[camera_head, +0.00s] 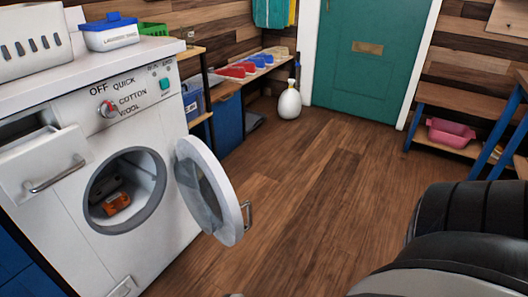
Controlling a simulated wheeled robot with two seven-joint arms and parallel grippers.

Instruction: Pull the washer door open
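The white washer (158,205) stands at the left, with a dial and a teal button on its panel. Its round door (208,188) is swung well open to the right on its hinge, and a metal handle (247,214) shows at the door's outer edge. The drum opening (125,190) is uncovered, and an orange item and a dark item lie inside. A dark rounded part of my own body fills the lower right corner.
A detergent box (111,37) and a white basket (30,45) stand on the washer's counter. A white bottle (289,102) stands on the floor near the teal door (373,55). A shelf with a pink tub (450,132) stands at right. The wooden floor (320,190) between is clear.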

